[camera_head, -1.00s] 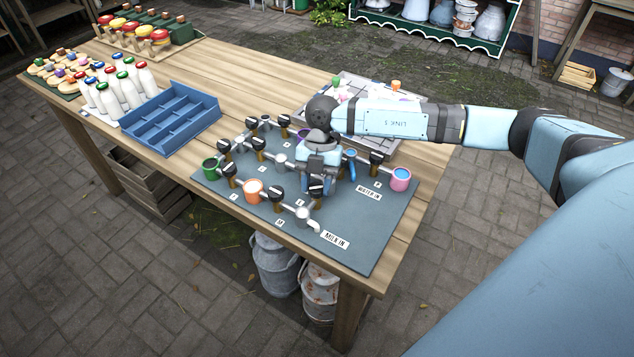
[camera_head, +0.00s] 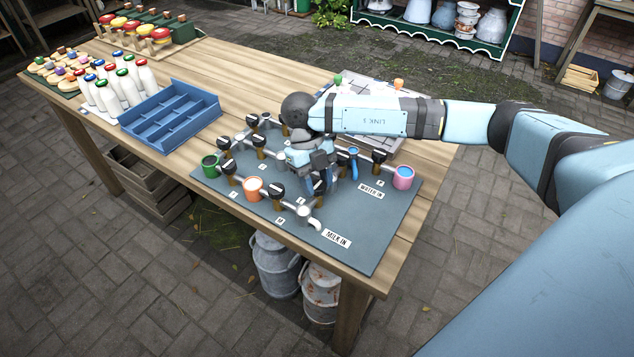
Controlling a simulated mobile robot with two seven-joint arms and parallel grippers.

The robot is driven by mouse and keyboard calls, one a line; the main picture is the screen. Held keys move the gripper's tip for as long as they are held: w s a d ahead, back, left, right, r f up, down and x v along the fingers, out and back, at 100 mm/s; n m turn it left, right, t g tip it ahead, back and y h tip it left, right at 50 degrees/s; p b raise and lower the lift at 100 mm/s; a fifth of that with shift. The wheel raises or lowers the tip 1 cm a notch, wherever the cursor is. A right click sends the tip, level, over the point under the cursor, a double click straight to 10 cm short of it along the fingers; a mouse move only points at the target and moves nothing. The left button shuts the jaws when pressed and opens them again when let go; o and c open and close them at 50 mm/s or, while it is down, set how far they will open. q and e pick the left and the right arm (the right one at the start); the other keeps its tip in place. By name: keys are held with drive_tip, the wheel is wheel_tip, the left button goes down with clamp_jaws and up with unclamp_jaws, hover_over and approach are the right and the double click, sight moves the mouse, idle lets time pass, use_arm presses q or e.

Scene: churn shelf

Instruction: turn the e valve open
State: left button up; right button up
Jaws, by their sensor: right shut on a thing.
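A dark board (camera_head: 375,235) on the table carries a pipe network with several black-handled valves and small letter labels. My right gripper (camera_head: 321,178) reaches down onto the middle of this board from the right. It is shut on a black valve handle (camera_head: 320,188), which seems to be the e valve, by the small label (camera_head: 301,201) in front of it. The fingers and wrist hide part of the handle, so its exact angle is unclear. My left gripper is not in view.
Nearby valve handles (camera_head: 278,191) and (camera_head: 379,156) stand close around the gripper. A blue divided tray (camera_head: 170,118) and white bottles (camera_head: 118,88) are left.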

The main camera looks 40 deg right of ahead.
drive_tip(key=shift+n, duration=0.4)
drive_tip(key=o, duration=0.9)
drive_tip(key=v, duration=1.4)
drive_tip(key=shift+a+b, duration=0.15)
drive_tip(key=shift+b, duration=0.2)
drive_tip(key=shift+s+f, duration=0.1)
drive_tip(key=shift+s, duration=0.05)
